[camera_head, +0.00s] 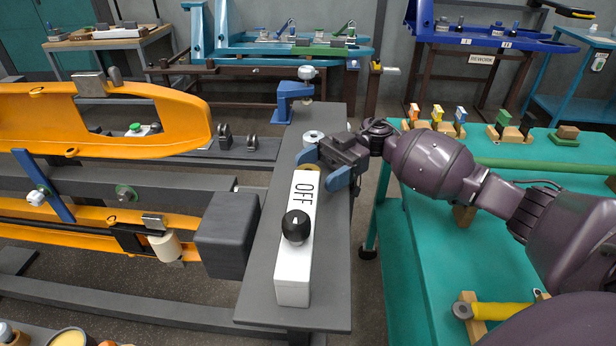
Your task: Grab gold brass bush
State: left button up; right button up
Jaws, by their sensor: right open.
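The gold brass bush (313,167) shows as a small gold ring on the narrow grey bench, just behind the white box marked OFF. It is partly hidden by the box and my right gripper. My right gripper (323,170) reaches in from the right with its blue fingers spread. The fingers are close around or above the bush; I cannot tell whether they touch it. My left gripper is not in view.
The white OFF box (293,268) with a black knob stands at the front of the grey bench (330,290). A silver ring (313,137) and a blue vise-like device (293,100) stand behind. An orange forked frame (180,120) is left, a teal table (430,260) right.

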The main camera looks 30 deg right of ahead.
jog(key=shift+s+a, duration=0.1)
jog(key=shift+a, duration=0.5)
jog(key=c, duration=1)
